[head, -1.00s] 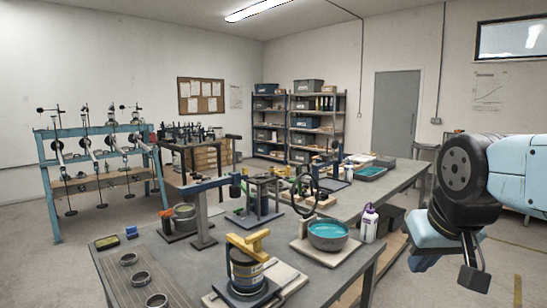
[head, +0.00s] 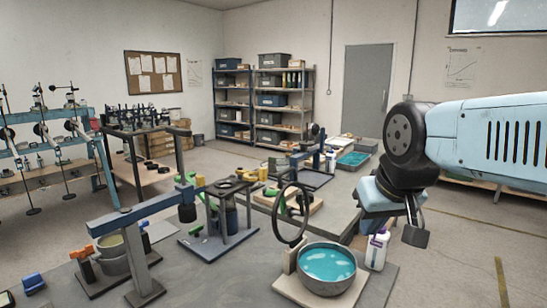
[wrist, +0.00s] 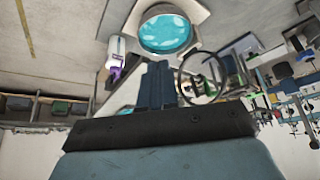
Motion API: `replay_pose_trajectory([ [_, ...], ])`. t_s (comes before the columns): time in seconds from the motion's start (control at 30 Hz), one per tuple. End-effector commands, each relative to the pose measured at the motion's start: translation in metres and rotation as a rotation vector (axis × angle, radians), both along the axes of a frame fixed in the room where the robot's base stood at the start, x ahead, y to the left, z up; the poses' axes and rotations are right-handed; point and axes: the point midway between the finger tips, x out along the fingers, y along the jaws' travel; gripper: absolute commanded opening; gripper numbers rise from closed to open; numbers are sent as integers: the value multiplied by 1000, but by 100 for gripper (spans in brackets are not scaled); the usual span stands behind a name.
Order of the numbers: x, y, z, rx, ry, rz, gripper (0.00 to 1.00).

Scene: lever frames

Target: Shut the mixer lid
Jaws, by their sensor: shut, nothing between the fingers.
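The mixer is a grey bowl (head: 327,290) of teal liquid on a pale board (head: 284,283) at the bench's front right. A dark ring (head: 277,224), apparently the mixer's lid frame, stands upright on the bowl's left rear side, so the bowl is uncovered. In the wrist view the bowl (wrist: 166,50) is at the top and the ring (wrist: 183,84) is right of the fingers. My gripper (head: 416,236) hangs right of the bowl, apart from it; its blue fingers (wrist: 158,84) are together and empty.
A white bottle with a purple top (head: 377,250) stands right of the bowl, on my gripper's side. A blue-armed stand (head: 145,215) and a small dark frame (head: 222,210) are to the left. Open floor (head: 465,250) lies to the right.

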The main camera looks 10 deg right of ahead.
Motion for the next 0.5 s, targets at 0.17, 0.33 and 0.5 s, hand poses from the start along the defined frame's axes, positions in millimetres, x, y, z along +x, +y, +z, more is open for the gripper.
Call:
replay_pose_trajectory([
  [0.17, 0, 0, 0, 0, -1, 0, 0],
  [0.33, 0, 0, 0, 0, 0, 0, 0],
  [0.5, 5, 1, 6, 7, 11, -4, 0],
])
